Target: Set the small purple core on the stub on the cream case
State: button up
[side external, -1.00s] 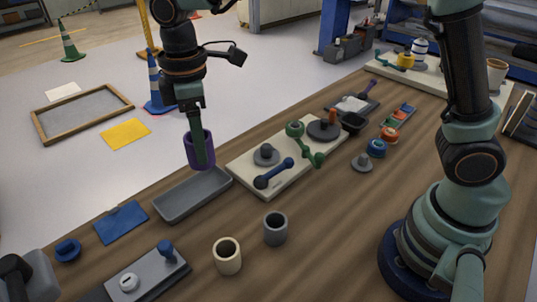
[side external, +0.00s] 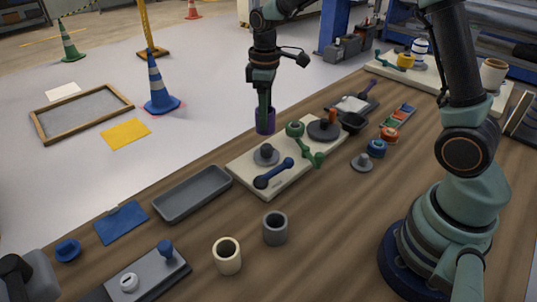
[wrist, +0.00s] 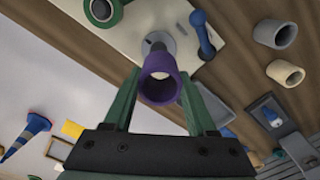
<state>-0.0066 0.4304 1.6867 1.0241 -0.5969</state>
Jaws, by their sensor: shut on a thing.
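The small purple core (side external: 265,122) is upright in my gripper (side external: 264,108), above and slightly behind the near cream case in the side view. In the wrist view my gripper (wrist: 158,92) is shut on the purple core (wrist: 158,68), and its open bore shows. The cream case (side external: 250,177) lies on the wooden bench. The grey stub (side external: 266,150) rises from a round disc on its left part, apart from the core. In the wrist view the stub (wrist: 157,44) shows just past the core's rim, partly hidden by it.
On the case are a blue-knobbed lever (side external: 273,174), a green lever (side external: 310,152) and a dark disc (side external: 323,131). A grey tray (side external: 193,194) lies to the left. Grey (side external: 275,230) and cream (side external: 227,257) cores stand in front. Another cream case (side external: 435,83) is at the back right.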

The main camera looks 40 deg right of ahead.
aim_at(266, 146)
jog(key=shift+d+f, duration=0.15)
jog(key=shift+d, duration=0.05)
jog(key=shift+f, duration=3.65)
jog(key=o, duration=1.4)
jog(key=shift+o, duration=0.2)
notch_tip(266, 146, up, 12)
jog(key=shift+r, duration=0.15)
